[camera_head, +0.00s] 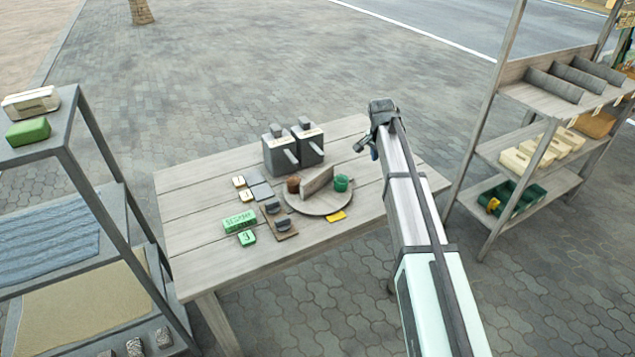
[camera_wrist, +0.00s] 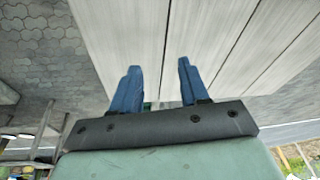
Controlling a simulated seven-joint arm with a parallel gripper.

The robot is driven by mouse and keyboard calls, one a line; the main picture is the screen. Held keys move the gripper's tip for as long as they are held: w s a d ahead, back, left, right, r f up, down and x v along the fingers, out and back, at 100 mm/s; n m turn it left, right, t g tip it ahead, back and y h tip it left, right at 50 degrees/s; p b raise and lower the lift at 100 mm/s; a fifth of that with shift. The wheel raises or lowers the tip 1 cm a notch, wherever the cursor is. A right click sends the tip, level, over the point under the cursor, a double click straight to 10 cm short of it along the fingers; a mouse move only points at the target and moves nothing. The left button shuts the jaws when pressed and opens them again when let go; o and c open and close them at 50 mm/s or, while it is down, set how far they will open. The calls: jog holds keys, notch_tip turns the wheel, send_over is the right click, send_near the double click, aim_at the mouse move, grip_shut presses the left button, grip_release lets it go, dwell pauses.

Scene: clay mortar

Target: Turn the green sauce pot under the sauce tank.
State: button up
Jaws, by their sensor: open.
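A small green pot (camera_head: 342,183) stands on the right part of a round wooden turntable (camera_head: 322,208) on the table. A brown pot (camera_head: 293,184) stands on its left part, with an upright wooden divider (camera_head: 317,181) between them. Two dark grey tanks with spouts, the left tank (camera_head: 279,150) and the right tank (camera_head: 308,144), stand behind the turntable. My gripper (camera_head: 366,146) is above the table, right of the tanks and the green pot, apart from them. In the wrist view my gripper's blue fingers (camera_wrist: 158,88) are spread with nothing seen between them; a sliver of green shows low behind them.
A green block (camera_head: 240,221), a small green cube (camera_head: 247,238), small yellowish tiles and a board with two dark knobs (camera_head: 280,221) lie left of the turntable. A yellow piece (camera_head: 337,216) lies at its front edge. Shelves stand left and right. The table's front left is clear.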

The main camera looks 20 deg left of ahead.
aim_at(317, 182)
jog(key=s+a+r+n+g+y, duration=0.1)
jog(key=s+a+r+g, duration=0.15)
jog(key=s+a, duration=0.45)
jog(key=s+a+r+g, duration=0.15)
jog(key=a+r, duration=0.25)
jog(key=a, duration=0.8)
jog(key=shift+t, duration=0.5)
jog(key=f, duration=1.3)
jog(key=shift+s+d+f, duration=0.1)
jog(key=shift+s+f, duration=0.25)
jog(key=shift+f, duration=0.05)
jog(key=shift+c, duration=0.4)
grip_shut()
